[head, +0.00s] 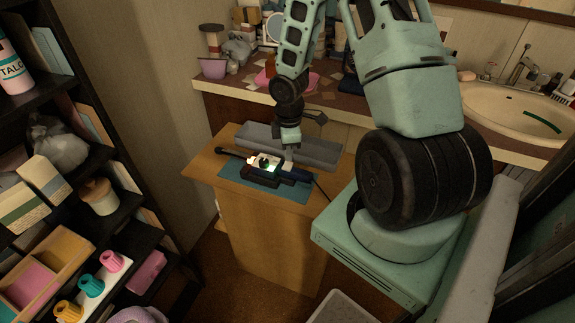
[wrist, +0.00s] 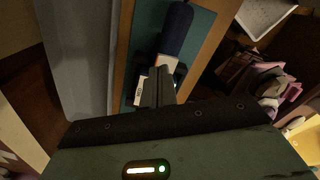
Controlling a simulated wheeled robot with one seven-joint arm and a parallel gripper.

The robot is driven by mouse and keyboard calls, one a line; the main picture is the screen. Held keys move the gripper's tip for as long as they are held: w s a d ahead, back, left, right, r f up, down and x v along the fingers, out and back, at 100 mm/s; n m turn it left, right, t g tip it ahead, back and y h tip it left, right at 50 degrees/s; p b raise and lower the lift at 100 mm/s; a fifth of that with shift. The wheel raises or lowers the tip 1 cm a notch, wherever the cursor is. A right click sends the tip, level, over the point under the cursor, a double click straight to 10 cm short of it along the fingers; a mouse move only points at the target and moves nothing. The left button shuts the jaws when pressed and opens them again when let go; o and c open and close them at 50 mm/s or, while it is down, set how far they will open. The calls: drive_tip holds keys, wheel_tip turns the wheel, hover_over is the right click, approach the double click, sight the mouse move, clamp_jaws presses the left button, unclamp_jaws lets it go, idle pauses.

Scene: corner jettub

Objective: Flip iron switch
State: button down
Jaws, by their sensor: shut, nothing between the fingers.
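The iron (head: 287,175) lies on a blue mat (head: 234,174) on top of a small wooden cabinet. It looks dark, with pale parts and a bright green glow beside it. In the wrist view, the iron's dark blue handle (wrist: 176,30) and a pale band show just beyond my fingers. My gripper (head: 285,152) is over the iron in the head view. Its fingers (wrist: 160,76) are shut and empty in the wrist view, close to the iron. I cannot tell whether they touch it. The switch is not clearly visible, and the fingers cover part of the iron.
A long grey box (head: 300,148) lies behind the iron on the wooden cabinet (head: 262,235). A counter with toiletries and a sink (head: 500,105) stands behind. A dark shelf (head: 118,215) with bottles and bins stands left. A cord runs right from the iron.

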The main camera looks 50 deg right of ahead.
sight(288, 163)
drive_tip(key=shift+f+b, duration=0.7)
drive_tip(key=shift+f, duration=0.25)
idle(0.3)
drive_tip(key=shift+r, duration=0.1)
wheel_tip(288, 163, up, 7)
drive_tip(key=p, duration=0.7)
idle(0.6)
drive_tip(key=a+r, duration=1.1)
drive_tip(key=a, duration=0.6)
drive_tip(key=s+a+r+m, duration=0.1)
drive_tip(key=s+a+r, duration=0.4)
drive_tip(key=s+a, duration=0.3)
drive_tip(key=s+a+r+m, duration=0.1)
drive_tip(key=s+a+r, duration=0.4)
drive_tip(key=s+a, duration=0.3)
drive_tip(key=shift+s+a+r+y, duration=0.15)
drive_tip(key=shift+s+r+y, duration=0.2)
drive_tip(key=shift+s, duration=0.1)
